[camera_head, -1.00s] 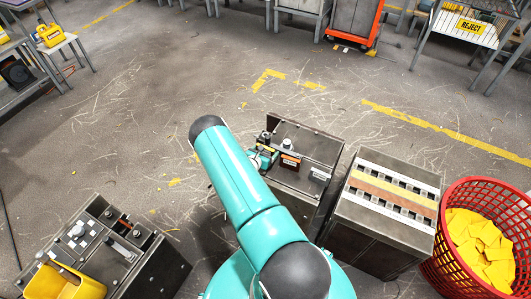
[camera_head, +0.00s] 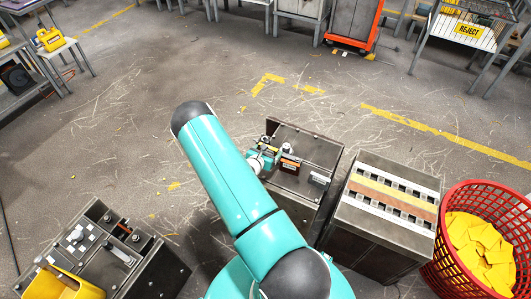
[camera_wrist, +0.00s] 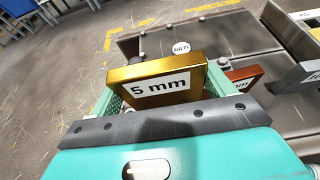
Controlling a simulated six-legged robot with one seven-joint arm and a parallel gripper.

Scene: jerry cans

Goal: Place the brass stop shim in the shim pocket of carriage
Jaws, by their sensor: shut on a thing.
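The brass stop shim (camera_wrist: 158,80), a gold block with a white "5 mm" label, is between the green fingers of my gripper (camera_wrist: 160,88) in the wrist view. The fingers are shut on its two ends. In the head view my gripper (camera_head: 259,161) is at the left side of a dark steel stand (camera_head: 310,147), and the shim is too small there to make out. Whether the shim touches the stand is unclear. A dark fixture (camera_head: 150,262) with small metal parts is at the lower left. I cannot tell for certain which part is the carriage or its pocket.
A copper-brown block (camera_head: 290,164) and a silver block (camera_head: 319,179) stand on the steel stand. Right of it are a striped slotted box (camera_head: 388,195) and a red basket (camera_head: 440,262) of yellow pieces. Open floor lies beyond.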

